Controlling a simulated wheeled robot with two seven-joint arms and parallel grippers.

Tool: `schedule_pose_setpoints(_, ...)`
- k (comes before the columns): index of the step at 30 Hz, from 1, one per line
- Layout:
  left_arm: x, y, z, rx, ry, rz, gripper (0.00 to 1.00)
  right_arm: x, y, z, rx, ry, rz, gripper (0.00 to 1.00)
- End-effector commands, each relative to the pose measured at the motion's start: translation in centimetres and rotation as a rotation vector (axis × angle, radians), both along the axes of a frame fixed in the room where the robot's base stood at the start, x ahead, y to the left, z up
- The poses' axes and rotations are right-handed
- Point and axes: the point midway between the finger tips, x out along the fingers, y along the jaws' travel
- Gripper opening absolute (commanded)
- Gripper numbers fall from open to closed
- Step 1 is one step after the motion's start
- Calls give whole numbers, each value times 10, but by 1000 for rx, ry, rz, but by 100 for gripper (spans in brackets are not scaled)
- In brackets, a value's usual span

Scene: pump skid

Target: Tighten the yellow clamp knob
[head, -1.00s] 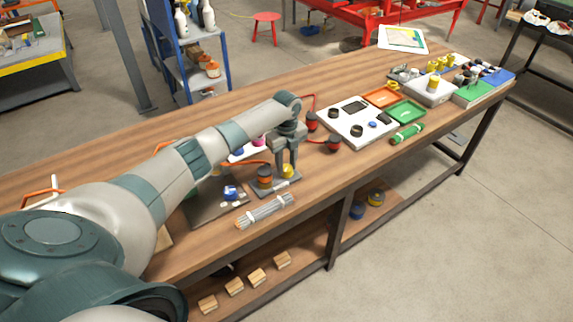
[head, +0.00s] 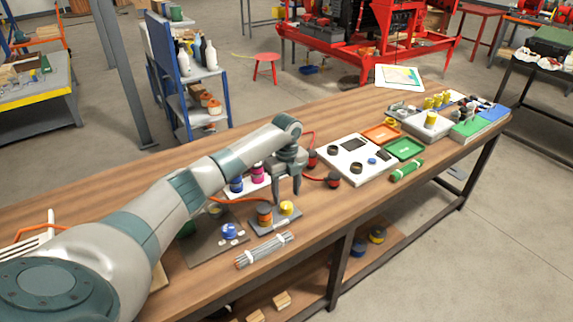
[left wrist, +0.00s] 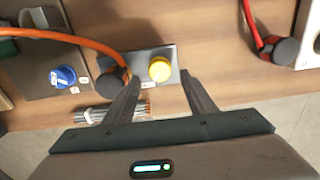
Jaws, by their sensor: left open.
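The yellow clamp knob (head: 286,208) stands on a small grey plate (head: 262,227) on the workbench. An orange and black plug (head: 264,214) with an orange cable sits beside it on the same plate. My left gripper (head: 287,198) points down just above the knob, open and empty. In the left wrist view the knob (left wrist: 159,69) shows whole, between the two spread fingers in the picture and touching neither. I cannot tell the exact height gap. My right gripper is out of view.
A bundle of grey rods (head: 264,249) lies in front of the plate. A blue knob (head: 229,231) on a dark panel is to the left. A red-cabled plug (head: 332,179) and a white panel (head: 375,151) are to the right. Bare wood lies between.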

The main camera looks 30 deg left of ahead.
Motion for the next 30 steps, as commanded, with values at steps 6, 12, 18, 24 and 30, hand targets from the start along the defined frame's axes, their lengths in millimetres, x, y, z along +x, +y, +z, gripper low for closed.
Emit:
schedule_pose_setpoints(6,1,1,43,1,-5,-1,51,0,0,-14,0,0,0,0)
schedule_pose_setpoints(12,1,0,84,1,-5,0,51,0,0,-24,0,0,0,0)
schedule_pose_setpoints(18,1,0,114,0,-3,0,51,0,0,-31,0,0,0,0)
schedule_pose_setpoints(24,0,0,128,0,-1,0,51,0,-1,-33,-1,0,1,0)
schedule_pose_setpoints(30,0,0,130,0,-1,0,51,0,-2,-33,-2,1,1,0)
